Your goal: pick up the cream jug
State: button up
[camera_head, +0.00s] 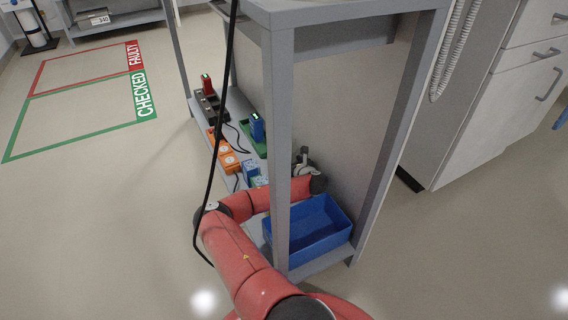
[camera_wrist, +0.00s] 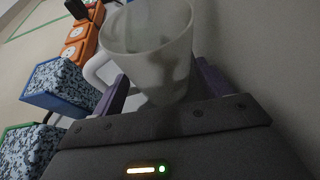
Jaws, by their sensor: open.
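A pale, greyish-white jug (camera_wrist: 150,45) with a loop handle on its left fills the upper middle of the wrist view, its open mouth facing up the picture. My gripper (camera_wrist: 163,87) is open, with one purple finger on each side of the jug's lower part. I cannot tell whether either finger touches it. In the head view my red arm reaches into the lower shelf of a grey cart, and my gripper is partly hidden behind the cart's post. I cannot make out the jug clearly there.
A blue bin (camera_head: 331,240) stands on the shelf just below my forearm. Orange socket blocks (camera_head: 226,157), a blue device in a green holder (camera_head: 257,128) and speckled blue blocks (camera_wrist: 60,85) lie close by. The cart's front post (camera_head: 277,140) and a black cable (camera_head: 222,120) stand near my arm.

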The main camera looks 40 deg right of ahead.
jog(key=shift+x, duration=0.95)
jog(key=c, duration=0.6)
jog(key=shift+c, duration=0.2)
jog(key=shift+r, duration=0.1)
